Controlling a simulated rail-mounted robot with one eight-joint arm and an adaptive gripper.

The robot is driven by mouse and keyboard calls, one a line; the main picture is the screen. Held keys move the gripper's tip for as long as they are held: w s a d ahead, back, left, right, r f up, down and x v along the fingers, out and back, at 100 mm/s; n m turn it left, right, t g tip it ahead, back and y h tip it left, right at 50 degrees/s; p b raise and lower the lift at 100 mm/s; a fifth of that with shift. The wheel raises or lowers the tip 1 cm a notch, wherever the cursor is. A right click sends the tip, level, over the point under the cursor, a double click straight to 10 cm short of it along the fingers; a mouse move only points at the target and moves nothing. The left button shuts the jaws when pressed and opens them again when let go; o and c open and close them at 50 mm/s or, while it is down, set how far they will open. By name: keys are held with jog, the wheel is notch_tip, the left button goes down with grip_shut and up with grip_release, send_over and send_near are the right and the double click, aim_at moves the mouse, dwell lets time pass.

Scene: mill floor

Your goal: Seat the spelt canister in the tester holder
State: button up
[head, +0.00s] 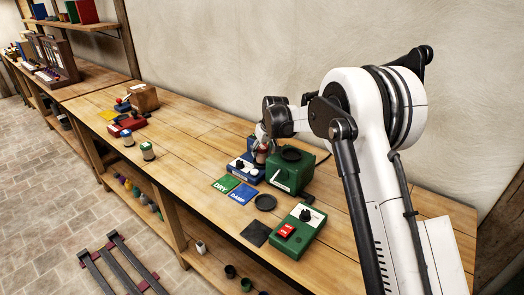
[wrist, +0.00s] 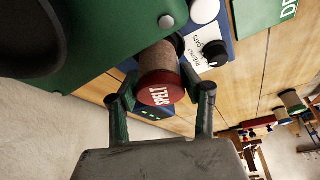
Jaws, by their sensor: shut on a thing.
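The spelt canister (wrist: 160,75) has a tan body and a red lid, with part of its name readable in the wrist view. It shows small in the head view (head: 261,156). My gripper (wrist: 160,96) is shut on it, a finger on either side; in the head view the gripper (head: 263,139) is over the blue tester (head: 241,166). The tester has a black knob and a white label in the wrist view (wrist: 222,62). The canister's far end is at the tester beside a dark round part. I cannot tell whether it sits in the holder.
A green machine (head: 287,174) with a black round top stands close right of the canister. Two canisters (head: 147,151) stand left.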

jog(key=shift+f, duration=0.4)
jog(key=o, duration=1.1)
jog(key=shift+c, duration=0.2)
jog(key=shift+r, duration=0.15)
jog(key=p+v, duration=0.2)
jog(key=v, duration=0.9)
jog(key=shift+p, duration=0.4)
